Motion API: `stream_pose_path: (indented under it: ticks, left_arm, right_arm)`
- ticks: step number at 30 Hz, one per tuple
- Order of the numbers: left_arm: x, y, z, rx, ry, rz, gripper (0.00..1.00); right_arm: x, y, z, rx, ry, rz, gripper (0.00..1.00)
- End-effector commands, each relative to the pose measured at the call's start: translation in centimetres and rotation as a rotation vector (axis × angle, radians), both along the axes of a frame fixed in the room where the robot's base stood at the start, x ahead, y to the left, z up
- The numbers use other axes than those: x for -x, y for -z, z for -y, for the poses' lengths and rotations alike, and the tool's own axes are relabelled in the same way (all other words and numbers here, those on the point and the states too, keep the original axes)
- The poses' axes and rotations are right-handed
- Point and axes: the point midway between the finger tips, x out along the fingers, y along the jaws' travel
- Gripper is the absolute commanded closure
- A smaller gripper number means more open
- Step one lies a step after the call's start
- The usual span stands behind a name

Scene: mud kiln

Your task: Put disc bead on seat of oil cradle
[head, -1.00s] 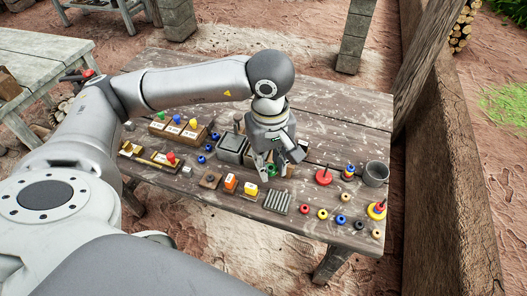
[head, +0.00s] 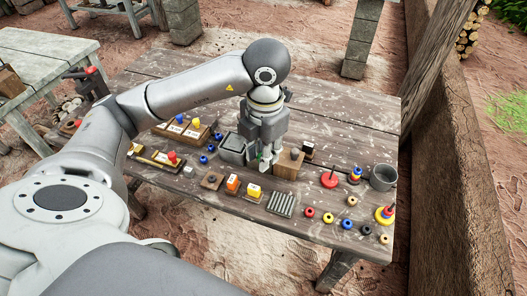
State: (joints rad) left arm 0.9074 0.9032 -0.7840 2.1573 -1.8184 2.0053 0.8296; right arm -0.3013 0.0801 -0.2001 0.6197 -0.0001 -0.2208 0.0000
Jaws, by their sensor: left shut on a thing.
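A wooden block (head: 288,167) with a dark round mark on top stands just right of the fingers. A grey square box (head: 232,150) stands just left of them. I cannot tell for certain which of the small wooden pieces is the oil cradle or where its seat is. My right gripper is not in view.
Labelled holders with blue and yellow knobs (head: 188,130) stand to the left. A ribbed grey plate (head: 281,204) and orange and yellow blocks (head: 243,187) lie in front. Loose rings (head: 328,217), a red disc with a peg (head: 329,179) and a grey cup (head: 383,177) are to the right.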

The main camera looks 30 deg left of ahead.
Motion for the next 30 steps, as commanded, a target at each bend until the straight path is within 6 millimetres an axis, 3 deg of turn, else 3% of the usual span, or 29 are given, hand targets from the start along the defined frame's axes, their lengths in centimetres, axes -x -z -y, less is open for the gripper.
stream_pose_path:
  ticks: [5, 16, 21, 30]
  left_arm:
    - [-1.0, 0.6, -0.7, 0.001, -0.058, -0.001, 0.90]
    - [-7.9, 4.6, -5.3, 0.002, -0.058, -0.006, 0.90]
    - [-10.0, 7.7, -6.8, -0.001, -0.056, -0.004, 0.90]
    - [-11.5, 9.8, -7.7, 0.000, -0.053, -0.001, 0.90]
  right_arm:
    - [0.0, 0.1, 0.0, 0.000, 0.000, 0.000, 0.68]
    - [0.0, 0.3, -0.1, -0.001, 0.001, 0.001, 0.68]
    - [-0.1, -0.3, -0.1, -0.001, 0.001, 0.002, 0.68]
    - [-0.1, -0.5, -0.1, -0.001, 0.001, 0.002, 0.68]
